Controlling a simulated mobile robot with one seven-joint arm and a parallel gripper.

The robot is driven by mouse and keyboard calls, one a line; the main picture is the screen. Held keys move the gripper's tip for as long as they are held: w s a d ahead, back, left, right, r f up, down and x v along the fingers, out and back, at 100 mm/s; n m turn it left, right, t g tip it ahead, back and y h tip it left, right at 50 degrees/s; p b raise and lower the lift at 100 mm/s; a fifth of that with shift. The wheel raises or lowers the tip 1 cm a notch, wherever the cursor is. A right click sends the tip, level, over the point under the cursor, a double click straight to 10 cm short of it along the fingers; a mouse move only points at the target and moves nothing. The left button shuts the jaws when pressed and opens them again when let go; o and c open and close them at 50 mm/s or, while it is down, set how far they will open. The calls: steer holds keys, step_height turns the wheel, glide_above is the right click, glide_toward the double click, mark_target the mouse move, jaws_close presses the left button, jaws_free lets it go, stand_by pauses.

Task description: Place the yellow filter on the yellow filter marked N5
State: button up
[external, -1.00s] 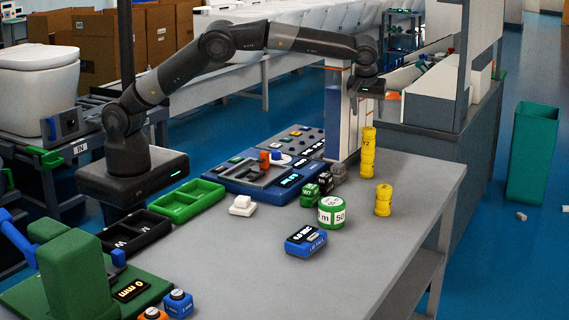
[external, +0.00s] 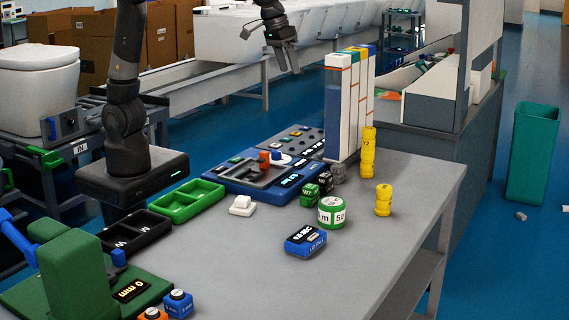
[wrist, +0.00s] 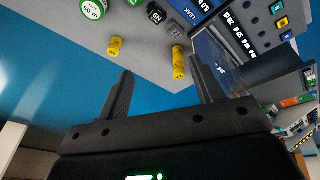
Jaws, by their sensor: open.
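A taller stack of yellow filters (external: 367,152) stands upright near the right edge of the grey table. A shorter stack of yellow filters (external: 383,201) stands a little nearer the camera, apart from it. The marks are too small to read surely, so I cannot tell which is N5. My gripper (external: 287,66) is open and empty, high up, left of and beyond both stacks. In the wrist view the taller stack (wrist: 178,62) shows between the fingers of my gripper (wrist: 160,72) but some way off, and the shorter stack (wrist: 114,46) lies to its left.
Tall white panels (external: 347,105) stand just left of the taller stack. A blue test panel (external: 262,180), a green-and-white 50 m roll (external: 331,212) and a blue box (external: 305,241) are on the table. The front right tabletop is clear. A green bin (external: 533,153) stands on the floor.

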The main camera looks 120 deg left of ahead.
steer(key=s+d+f+m+t, duration=0.1)
steer(key=s+d+f+m, duration=0.1)
steer(key=s+d, duration=0.3)
steer(key=s+d+f+m+t+h, duration=0.1)
steer(key=s+d+m, duration=0.4)
steer(key=s, duration=0.7)
steer(key=s+d+f+m, duration=0.3)
steer(key=s+d, duration=0.3)
steer(key=s, duration=0.3)
steer(key=shift+s+f+m+t+h, duration=0.3)
steer(key=shift+s+m+t, duration=0.1)
steer(key=shift+m, duration=0.2)
